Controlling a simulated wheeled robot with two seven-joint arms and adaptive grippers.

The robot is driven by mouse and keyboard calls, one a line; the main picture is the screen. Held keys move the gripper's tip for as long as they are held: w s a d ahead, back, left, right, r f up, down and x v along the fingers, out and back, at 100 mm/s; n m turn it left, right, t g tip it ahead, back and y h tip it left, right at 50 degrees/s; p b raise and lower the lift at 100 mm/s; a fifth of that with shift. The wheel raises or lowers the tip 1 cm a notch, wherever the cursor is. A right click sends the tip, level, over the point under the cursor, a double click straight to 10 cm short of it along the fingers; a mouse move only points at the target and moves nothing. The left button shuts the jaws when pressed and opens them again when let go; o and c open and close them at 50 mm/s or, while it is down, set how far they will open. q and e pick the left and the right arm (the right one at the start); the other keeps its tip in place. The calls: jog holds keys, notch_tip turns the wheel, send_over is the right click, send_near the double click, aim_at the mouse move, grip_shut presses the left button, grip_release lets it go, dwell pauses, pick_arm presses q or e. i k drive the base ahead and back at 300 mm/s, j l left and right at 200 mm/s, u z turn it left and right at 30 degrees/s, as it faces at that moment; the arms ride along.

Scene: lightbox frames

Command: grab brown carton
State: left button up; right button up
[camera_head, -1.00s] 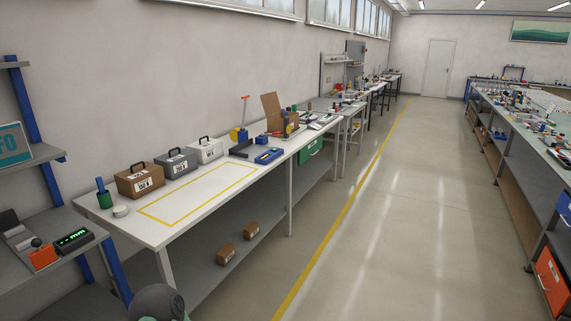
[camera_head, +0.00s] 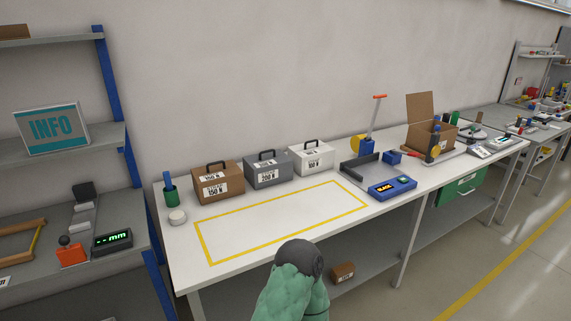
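A brown carton (camera_head: 218,183) with a dark top handle and a white label reading 150 N stands upright at the back left of the white table (camera_head: 185,246). It is the leftmost of three handled boxes in a row. An open brown cardboard box (camera_head: 428,137) with a raised flap stands farther right, with items in it. A small brown box (camera_head: 343,272) lies on the lower shelf. Neither of my grippers is in view; only a green arm part of mine shows at the bottom.
A grey case (camera_head: 268,170) and a white case (camera_head: 311,158) stand right of the carton. A green cylinder (camera_head: 170,194) and a white round piece (camera_head: 178,217) are at its left. A yellow-outlined area (camera_head: 285,220) in front is clear. A shelf rack (camera_head: 75,150) stands at the left.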

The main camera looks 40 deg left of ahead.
aim_at(219, 180)
jog(key=i+l, duration=0.1)
jog(key=i, duration=1.95)
jog(key=i+u, duration=0.1)
jog(key=u, duration=0.35)
jog(key=i+u, duration=0.1)
jog(key=u, duration=0.4)
jog(key=i+u, duration=0.1)
jog(key=u, duration=0.35)
jog(key=l+u, duration=0.1)
jog(key=u, duration=0.4)
jog(key=i, duration=0.05)
